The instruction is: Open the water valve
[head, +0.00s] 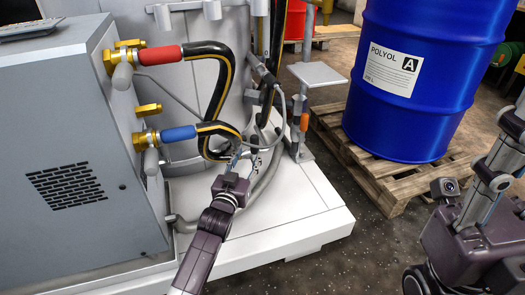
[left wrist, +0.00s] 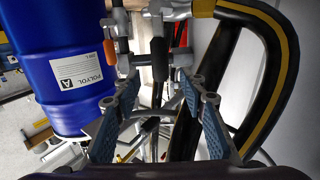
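Grey pipe fittings with a black-gripped handle (left wrist: 160,58) show ahead in the left wrist view, and an orange-gripped handle (left wrist: 110,52) is to their left. The orange one also shows in the head view (head: 304,121). No label shows which is the water valve. My left gripper (head: 237,160) reaches in low before the hoses and pipes. In the left wrist view its blue-padded fingers (left wrist: 164,112) are spread apart with nothing gripped between them; the black handle is beyond the gap. My right gripper (head: 517,120) is partly cut off at the right edge.
Black-yellow hoses (head: 221,90) run from the grey cabinet (head: 60,150) with red and blue collars, close to my left gripper. A blue POLYOL drum (head: 425,70) stands on a wooden pallet (head: 365,170). The white platform (head: 300,220) is bare at its front.

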